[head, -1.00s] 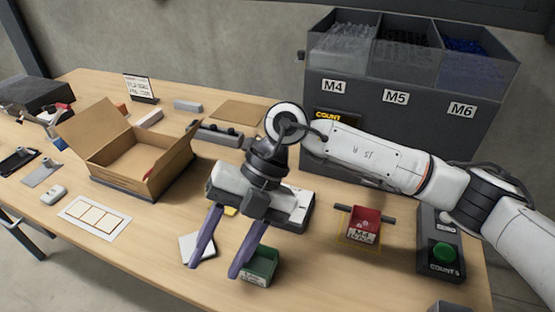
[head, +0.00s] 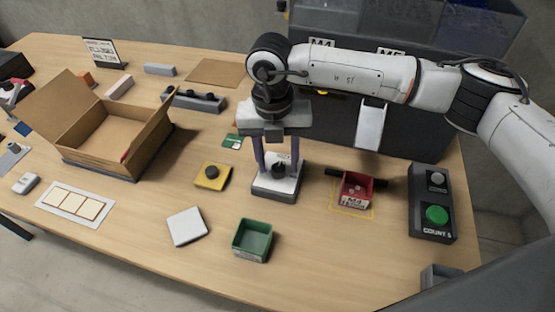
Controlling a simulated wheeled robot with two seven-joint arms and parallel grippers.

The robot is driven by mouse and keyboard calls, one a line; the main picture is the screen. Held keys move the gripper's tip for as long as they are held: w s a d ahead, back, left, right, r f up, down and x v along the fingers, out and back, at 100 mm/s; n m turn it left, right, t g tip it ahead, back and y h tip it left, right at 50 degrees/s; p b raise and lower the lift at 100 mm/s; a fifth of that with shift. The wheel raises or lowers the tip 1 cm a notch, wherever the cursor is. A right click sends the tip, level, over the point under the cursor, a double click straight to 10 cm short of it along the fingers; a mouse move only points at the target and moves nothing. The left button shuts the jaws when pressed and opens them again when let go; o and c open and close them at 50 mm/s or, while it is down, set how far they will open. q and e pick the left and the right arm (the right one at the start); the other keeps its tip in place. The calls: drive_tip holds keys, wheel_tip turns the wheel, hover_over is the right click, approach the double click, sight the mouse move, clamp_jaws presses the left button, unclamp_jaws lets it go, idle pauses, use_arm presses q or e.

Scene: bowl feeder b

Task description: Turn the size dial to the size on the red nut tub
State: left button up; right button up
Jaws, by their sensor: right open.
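The finger tips and the gripper partly hide the dial's markings. The red nut tub (head: 357,191) stands right of the dial on a yellow-outlined spot. Its front label is too small to read surely. My left gripper is not in view.
A green tub (head: 252,240) and a white square pad (head: 187,227) lie in front. A yellow block with a black knob (head: 212,176) is left of the dial. A button box (head: 436,214) stands right. An open carton (head: 155,140) is at left. The dark hopper (head: 400,125) stands behind.

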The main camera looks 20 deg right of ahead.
drive_tip(key=shift+f, duration=0.5)
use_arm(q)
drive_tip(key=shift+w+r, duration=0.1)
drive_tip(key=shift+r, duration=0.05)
use_arm(e)
drive_tip(key=shift+c, duration=0.2)
drive_tip(key=c, duration=1)
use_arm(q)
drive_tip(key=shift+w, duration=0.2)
